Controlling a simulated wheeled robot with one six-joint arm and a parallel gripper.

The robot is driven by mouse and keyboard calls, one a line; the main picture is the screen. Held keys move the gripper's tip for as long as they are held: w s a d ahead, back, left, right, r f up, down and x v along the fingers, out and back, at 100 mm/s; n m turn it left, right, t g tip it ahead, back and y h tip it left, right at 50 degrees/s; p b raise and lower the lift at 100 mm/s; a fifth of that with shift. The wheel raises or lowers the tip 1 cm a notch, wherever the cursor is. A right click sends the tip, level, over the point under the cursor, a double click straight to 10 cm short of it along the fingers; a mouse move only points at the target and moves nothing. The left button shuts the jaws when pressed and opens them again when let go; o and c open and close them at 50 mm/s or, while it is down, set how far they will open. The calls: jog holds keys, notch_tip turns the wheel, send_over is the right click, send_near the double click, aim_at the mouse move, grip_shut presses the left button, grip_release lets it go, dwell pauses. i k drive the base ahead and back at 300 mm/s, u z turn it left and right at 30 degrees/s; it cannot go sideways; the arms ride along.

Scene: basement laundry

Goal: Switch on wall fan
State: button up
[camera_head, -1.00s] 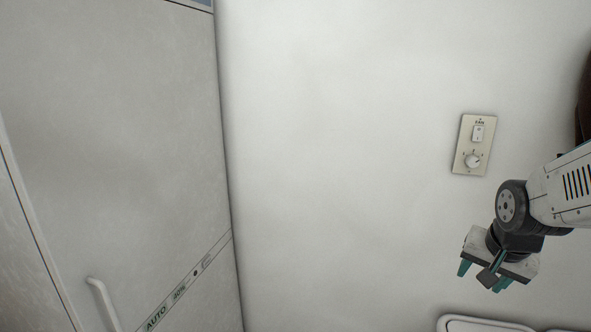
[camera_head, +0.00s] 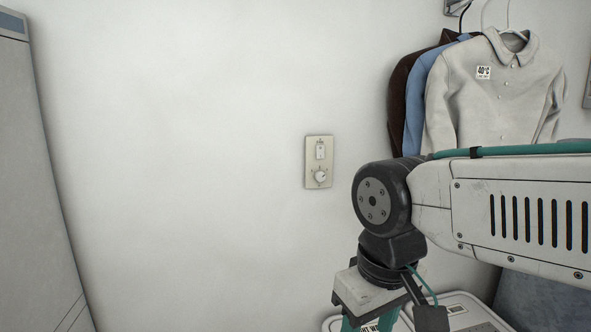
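A beige wall plate (camera_head: 311,182) is fixed to the white wall near the middle of the view. It carries a small white rocker switch (camera_head: 320,151) above a round white knob (camera_head: 320,176). The earlier view shows a FAN label on the plate. The fan itself is not in view. My gripper (camera_head: 368,326) points down, below and to the right of the plate and apart from it. Its teal fingers are cut off by the bottom edge, so their tips are hidden.
Shirts (camera_head: 495,90) in white, blue and dark brown hang on the wall at upper right. A grey-white cabinet (camera_head: 30,170) stands at the left. A white appliance top (camera_head: 470,312) lies below, behind my gripper. The wall left of the plate is clear.

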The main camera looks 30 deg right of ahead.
aim_at(320, 149)
jog(key=z, duration=0.5)
jog(key=i, duration=0.65)
jog(key=z, duration=0.05)
